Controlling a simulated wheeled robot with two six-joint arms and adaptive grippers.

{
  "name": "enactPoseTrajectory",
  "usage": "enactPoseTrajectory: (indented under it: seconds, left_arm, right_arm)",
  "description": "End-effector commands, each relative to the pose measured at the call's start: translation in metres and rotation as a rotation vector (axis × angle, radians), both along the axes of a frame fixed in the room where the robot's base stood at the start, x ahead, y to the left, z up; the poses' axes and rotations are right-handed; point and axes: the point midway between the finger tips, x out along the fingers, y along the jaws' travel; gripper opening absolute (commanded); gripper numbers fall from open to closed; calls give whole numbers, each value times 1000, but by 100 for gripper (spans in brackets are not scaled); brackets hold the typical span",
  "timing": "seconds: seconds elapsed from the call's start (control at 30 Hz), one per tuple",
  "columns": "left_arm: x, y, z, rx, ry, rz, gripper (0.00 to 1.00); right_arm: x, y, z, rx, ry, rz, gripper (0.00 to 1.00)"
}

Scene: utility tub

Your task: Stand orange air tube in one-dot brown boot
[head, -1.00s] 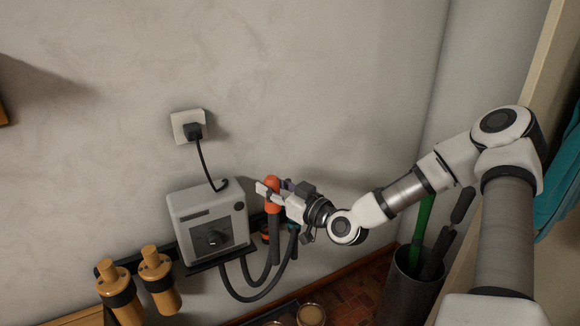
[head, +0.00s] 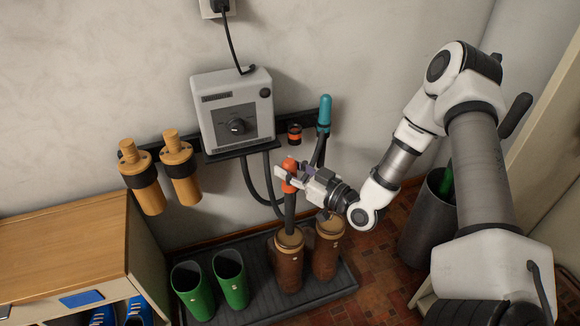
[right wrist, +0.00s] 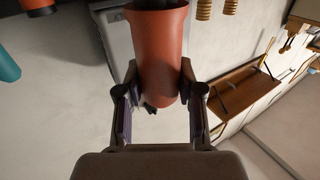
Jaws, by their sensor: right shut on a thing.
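The orange air tube (head: 290,166) has an orange top and a dark lower pipe. My right gripper (head: 287,178) is shut around its orange part. In the right wrist view the orange part (right wrist: 158,50) sits between the two fingers. The tube hangs upright over the left brown boot (head: 290,268), its lower end at the boot's tan top; I cannot tell whether it is inside. A second brown boot (head: 328,258) stands to its right. Small pale marks show on the boots, too small to count surely. My left gripper is not in view.
A grey dryer box (head: 233,110) hangs on the wall, with hoses below. A teal tube (head: 324,112) stands in the rack beside an orange-ringed empty holder (head: 295,134). Green boots (head: 231,280) share the dark tray (head: 262,262). A dark bin (head: 430,225) stands right.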

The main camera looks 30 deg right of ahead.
Motion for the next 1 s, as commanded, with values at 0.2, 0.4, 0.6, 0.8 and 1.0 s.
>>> enactPoseTrajectory:
  seconds: [0.2, 0.4, 0.6, 0.8, 1.0]
  left_arm:
    - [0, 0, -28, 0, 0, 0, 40]
    - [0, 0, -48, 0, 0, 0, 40]
    - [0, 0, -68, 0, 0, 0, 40]
    - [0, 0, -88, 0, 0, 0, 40]
    - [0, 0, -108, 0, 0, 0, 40]
  right_arm:
    - [0, 0, -32, -1, 1, 0, 0]
    - [0, 0, -56, -1, 0, 0, 0]
    - [0, 0, -80, -1, 1, 0, 0]
    - [0, 0, -103, -1, 1, 0, 0]
    - [0, 0, -127, -1, 0, 0, 0]
